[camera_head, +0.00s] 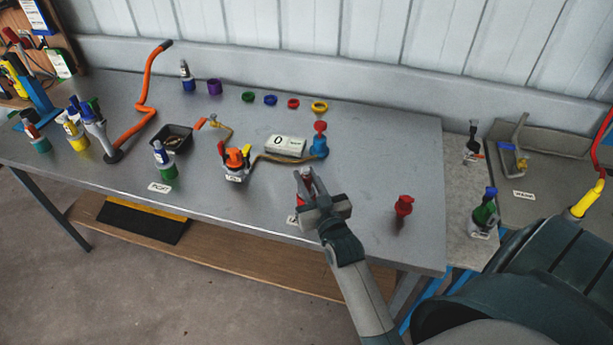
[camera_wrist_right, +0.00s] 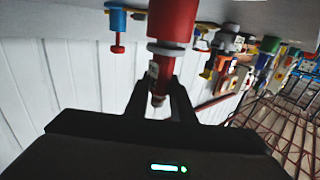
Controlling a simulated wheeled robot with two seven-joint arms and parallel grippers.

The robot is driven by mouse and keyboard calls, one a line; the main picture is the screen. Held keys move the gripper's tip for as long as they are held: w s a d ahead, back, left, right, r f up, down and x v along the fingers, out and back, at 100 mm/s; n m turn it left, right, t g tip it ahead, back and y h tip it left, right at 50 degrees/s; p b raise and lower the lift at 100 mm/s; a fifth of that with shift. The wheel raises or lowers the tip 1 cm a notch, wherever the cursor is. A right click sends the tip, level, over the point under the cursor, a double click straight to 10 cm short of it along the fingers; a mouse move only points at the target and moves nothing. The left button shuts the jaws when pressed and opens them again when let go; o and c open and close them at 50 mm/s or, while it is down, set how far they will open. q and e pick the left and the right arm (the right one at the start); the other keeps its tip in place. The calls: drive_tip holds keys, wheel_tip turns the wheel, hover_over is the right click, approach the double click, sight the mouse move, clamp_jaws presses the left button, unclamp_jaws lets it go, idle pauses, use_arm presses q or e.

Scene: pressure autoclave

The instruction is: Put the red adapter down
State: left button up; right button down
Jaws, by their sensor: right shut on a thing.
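My right gripper (camera_head: 308,190) is over the front part of the grey workbench, right of centre in the head view. It is shut on a red adapter (camera_head: 306,183). In the right wrist view the adapter shows as a red cylinder (camera_wrist_right: 172,18) with a grey collar, and its narrow end is between the fingers (camera_wrist_right: 159,82). The fingers partly hide the adapter in the head view, and I cannot tell whether it touches the bench. A white label lies partly hidden beside the gripper. My left gripper is not in view.
The workbench (camera_head: 345,225) has bare room around the gripper. A red fitting (camera_head: 403,205) stands to the right. A blue-based piece with a red top (camera_head: 319,142) and a white display box (camera_head: 285,145) stand behind. An orange-topped fitting (camera_head: 236,160) is left. Coloured rings (camera_head: 293,103) lie behind.

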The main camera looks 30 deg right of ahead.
drive_tip(key=shift+f, duration=0.4)
drive_tip(key=c, duration=1.5)
unclamp_jaws()
drive_tip(key=shift+r, duration=0.45)
drive_tip(key=b+v, duration=0.3)
drive_tip(key=v, duration=0.9)
drive_tip(key=shift+b, duration=0.3)
drive_tip(key=shift+a, duration=0.1)
